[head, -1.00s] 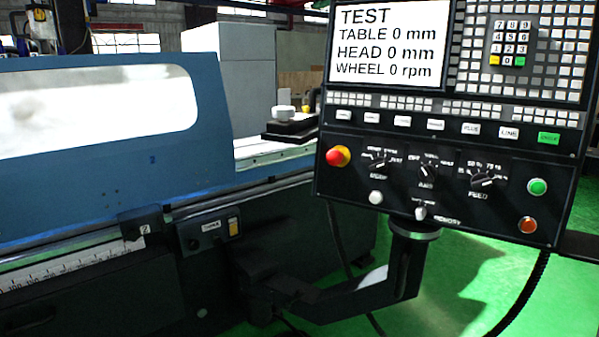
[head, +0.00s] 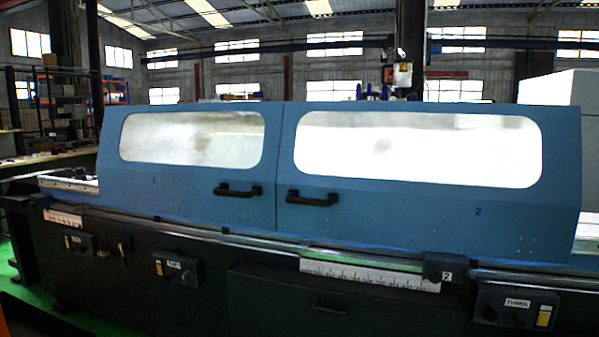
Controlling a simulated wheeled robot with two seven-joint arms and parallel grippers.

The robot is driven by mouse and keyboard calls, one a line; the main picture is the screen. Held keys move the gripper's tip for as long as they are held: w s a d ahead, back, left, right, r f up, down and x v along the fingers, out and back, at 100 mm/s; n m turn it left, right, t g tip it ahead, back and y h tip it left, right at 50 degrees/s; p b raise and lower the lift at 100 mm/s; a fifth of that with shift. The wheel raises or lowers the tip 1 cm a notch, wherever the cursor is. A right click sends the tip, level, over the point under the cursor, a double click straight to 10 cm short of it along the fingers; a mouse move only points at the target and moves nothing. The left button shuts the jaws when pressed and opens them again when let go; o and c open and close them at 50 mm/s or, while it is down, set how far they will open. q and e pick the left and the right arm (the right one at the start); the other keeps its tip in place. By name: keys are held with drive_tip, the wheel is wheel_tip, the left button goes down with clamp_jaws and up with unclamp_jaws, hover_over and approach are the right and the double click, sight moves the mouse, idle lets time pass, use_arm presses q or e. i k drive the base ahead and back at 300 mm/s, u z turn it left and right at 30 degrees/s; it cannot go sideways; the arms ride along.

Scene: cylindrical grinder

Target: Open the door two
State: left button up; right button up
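Door two (head: 425,215) is the right blue sliding door of the grinder in the head view, marked with a small "2" and fitted with a wide window. Its black handle (head: 312,198) is at its left edge. Door one (head: 185,190) is the left blue door, marked "1", with its own black handle (head: 238,190) near its right edge. The two doors meet at a vertical seam, so both stand closed. Neither of my grippers shows in the head view.
A metal rail (head: 240,240) runs along the front below the doors. Small control boxes, one at the right (head: 515,305), and a scale plate (head: 370,275) sit on the dark machine base. A light grey cabinet (head: 555,90) stands behind at the right.

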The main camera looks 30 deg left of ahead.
sight(497, 147)
drive_tip(key=u, duration=0.5)
drive_tip(key=k, duration=0.65)
drive_tip(key=u, duration=0.75)
drive_tip(key=i, duration=0.8)
drive_tip(key=u, duration=1)
drive_tip(key=i, duration=1.15)
drive_tip(key=z, duration=0.75)
drive_tip(key=i, duration=0.85)
drive_tip(key=z, duration=0.6)
